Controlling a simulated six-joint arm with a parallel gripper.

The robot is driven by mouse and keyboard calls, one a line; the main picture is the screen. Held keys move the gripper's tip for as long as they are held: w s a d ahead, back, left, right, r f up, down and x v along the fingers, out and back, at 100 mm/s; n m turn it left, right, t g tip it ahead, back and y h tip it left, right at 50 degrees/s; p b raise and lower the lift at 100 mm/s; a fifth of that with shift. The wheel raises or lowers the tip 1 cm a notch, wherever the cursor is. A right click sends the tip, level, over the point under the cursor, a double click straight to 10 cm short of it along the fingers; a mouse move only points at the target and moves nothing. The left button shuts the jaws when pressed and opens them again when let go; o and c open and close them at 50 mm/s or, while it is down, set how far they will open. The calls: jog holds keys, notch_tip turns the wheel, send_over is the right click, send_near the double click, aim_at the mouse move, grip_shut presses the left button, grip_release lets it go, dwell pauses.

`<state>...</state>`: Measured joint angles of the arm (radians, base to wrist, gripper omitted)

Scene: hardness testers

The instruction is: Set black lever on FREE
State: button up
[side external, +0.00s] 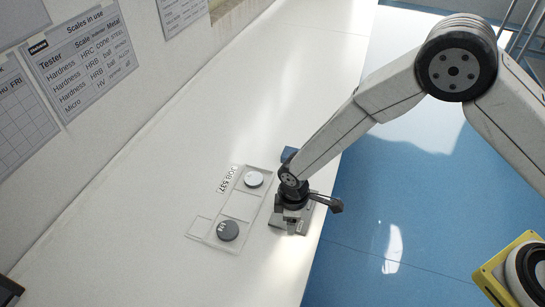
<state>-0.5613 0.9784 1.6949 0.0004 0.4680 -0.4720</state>
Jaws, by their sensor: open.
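My gripper (291,214) points down at the bench's right edge, over a small grey metal block (277,224). The jaws are open, but the fingertips are small and dark against the block. A black piece with a rounded end (336,205) sticks out to the right of the gripper, past the bench edge; it looks like the black lever, though where it joins the block is hidden by my gripper. I cannot tell whether the jaws touch it. No FREE marking is readable.
Left of the block lies a clear tray (207,240) with a light disc (254,179) and a dark disc (228,230). A JOB 537 label (228,179) lies beside it. The white bench (190,150) is otherwise mostly clear.

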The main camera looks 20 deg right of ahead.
jog(key=shift+c, duration=0.2)
grip_shut()
